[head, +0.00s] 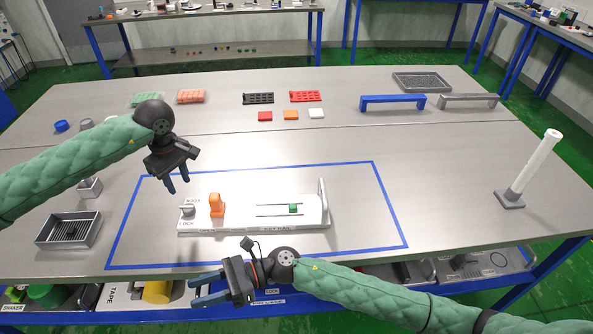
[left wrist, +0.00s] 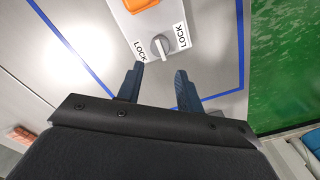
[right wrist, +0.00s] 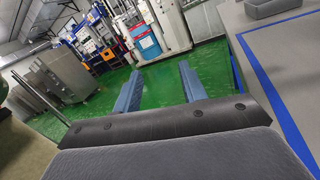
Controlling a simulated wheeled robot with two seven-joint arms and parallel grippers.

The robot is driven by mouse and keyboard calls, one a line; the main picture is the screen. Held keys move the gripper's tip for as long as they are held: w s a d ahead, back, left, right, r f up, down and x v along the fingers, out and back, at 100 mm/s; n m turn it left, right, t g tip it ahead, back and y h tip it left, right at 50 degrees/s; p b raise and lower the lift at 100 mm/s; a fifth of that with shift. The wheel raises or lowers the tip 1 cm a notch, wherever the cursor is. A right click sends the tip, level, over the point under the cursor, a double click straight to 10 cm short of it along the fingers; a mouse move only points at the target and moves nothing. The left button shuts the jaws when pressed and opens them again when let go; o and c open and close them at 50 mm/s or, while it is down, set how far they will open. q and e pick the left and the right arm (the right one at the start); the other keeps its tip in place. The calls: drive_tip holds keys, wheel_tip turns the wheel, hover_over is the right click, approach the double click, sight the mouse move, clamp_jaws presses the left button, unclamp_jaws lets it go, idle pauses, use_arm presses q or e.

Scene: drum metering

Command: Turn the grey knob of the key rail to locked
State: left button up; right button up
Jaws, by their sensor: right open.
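The key rail (head: 255,221) is a pale plate lying inside the blue outline on the table. Its grey knob (head: 188,210) sits at the left end, beside printed labels; one reads LOCK. The knob (left wrist: 158,43) also shows in the left wrist view, its ridge upright in the picture between two labels. An orange block-like part (head: 216,205) and a green slider (head: 293,208) are on the same plate. My left gripper (head: 178,186) is open and empty, above and just behind the knob, apart from it. My right gripper (head: 192,291) is open and empty near the table's front edge.
A grey tray (head: 69,231) stands left of the outline. A white post (head: 534,165) on a grey base stands at the right. Colored blocks and racks (head: 258,98) lie at the back. Bare table lies right of the rail.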

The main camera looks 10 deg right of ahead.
sight(189, 207)
drive_tip(key=w+d+r+n+t+h, duration=0.1)
drive_tip(key=w+d+r+n+h, duration=0.1)
drive_tip(key=w+d+n+h, duration=0.3)
drive_tip(key=w+d+r+n+t+h, duration=0.1)
drive_tip(key=w+d+n+h, duration=0.4)
drive_tip(key=w+d, duration=0.9)
drive_tip(key=w+d+r+n+t+h, duration=0.2)
drive_tip(key=w+d+n+h, duration=0.4)
drive_tip(key=d, duration=0.7)
drive_tip(key=shift+w+d+r+h, duration=0.2)
drive_tip(key=shift+w+h, duration=0.15)
drive_tip(key=shift+w, duration=0.25)
drive_tip(key=shift+w+d+r+h, duration=0.15)
drive_tip(key=shift+w+h, duration=0.15)
drive_tip(key=shift+w, duration=0.3)
drive_tip(key=shift+w+d+r+h, duration=0.1)
drive_tip(key=shift+w+r+h, duration=0.1)
drive_tip(key=shift+w+h, duration=0.3)
drive_tip(key=shift+s+d+f+n, duration=0.15)
drive_tip(key=shift+d+f+n, duration=0.15)
drive_tip(key=shift+f, duration=0.1)
drive_tip(key=shift+a+f, duration=0.1)
drive_tip(key=shift+f, duration=3.7)
clamp_jaws()
use_arm(q)
drive_tip(key=o, duration=0.4)
wheel_tip(189, 207, down, 10)
drive_tip(key=n, duration=0.3)
drive_tip(key=shift+d+f+n, duration=0.1)
drive_tip(key=shift+n, duration=0.3)
